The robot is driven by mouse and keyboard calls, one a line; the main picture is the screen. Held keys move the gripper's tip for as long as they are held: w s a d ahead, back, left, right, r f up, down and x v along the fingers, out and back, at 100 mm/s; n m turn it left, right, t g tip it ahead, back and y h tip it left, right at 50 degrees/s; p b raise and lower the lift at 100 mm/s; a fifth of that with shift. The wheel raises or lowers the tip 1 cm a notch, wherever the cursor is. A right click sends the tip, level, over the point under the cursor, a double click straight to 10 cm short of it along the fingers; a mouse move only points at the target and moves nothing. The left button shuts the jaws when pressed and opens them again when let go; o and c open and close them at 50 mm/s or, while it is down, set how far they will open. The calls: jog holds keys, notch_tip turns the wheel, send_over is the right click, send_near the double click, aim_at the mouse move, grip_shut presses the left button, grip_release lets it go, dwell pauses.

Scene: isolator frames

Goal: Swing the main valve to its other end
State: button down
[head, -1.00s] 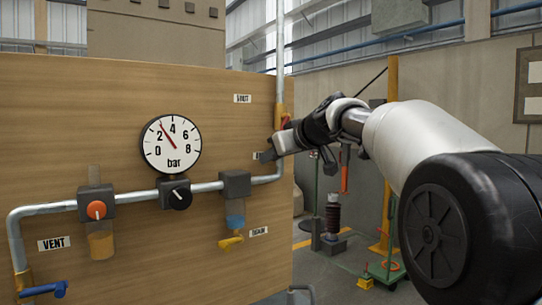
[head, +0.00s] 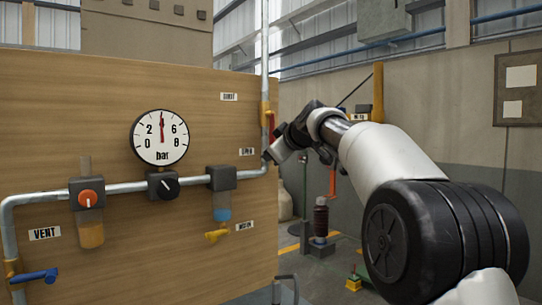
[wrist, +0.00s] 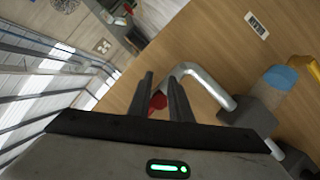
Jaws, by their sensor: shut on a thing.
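The main valve (head: 265,112) has a yellow body on the vertical pipe at the panel's right edge. Its red handle (head: 271,126) points down along the pipe, and its lower end is at my gripper (head: 270,155). In the wrist view my gripper (wrist: 161,88) has its two fingers on either side of the handle's red end (wrist: 158,101), shut on it. The fingers hide part of the handle. The pressure gauge (head: 160,137) has its needle pointing straight up, around 4.
A regulator with an orange knob (head: 88,198), a black knob (head: 168,187), a yellow drain tap (head: 216,236) and a blue vent handle (head: 35,276) are on the panel's lower pipework. Small labels (head: 229,97) sit beside the main valve.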

jog(key=shift+r, duration=0.45)
jog(key=c, duration=1.9)
grip_release()
jog(key=shift+o, duration=0.8)
jog(key=shift+a, duration=0.1)
jog(key=shift+f, duration=0.2)
jog(key=b+v, duration=0.2)
jog(key=v, duration=1.5)
jog(key=shift+s, duration=0.25)
jog(key=shift+f, duration=0.15)
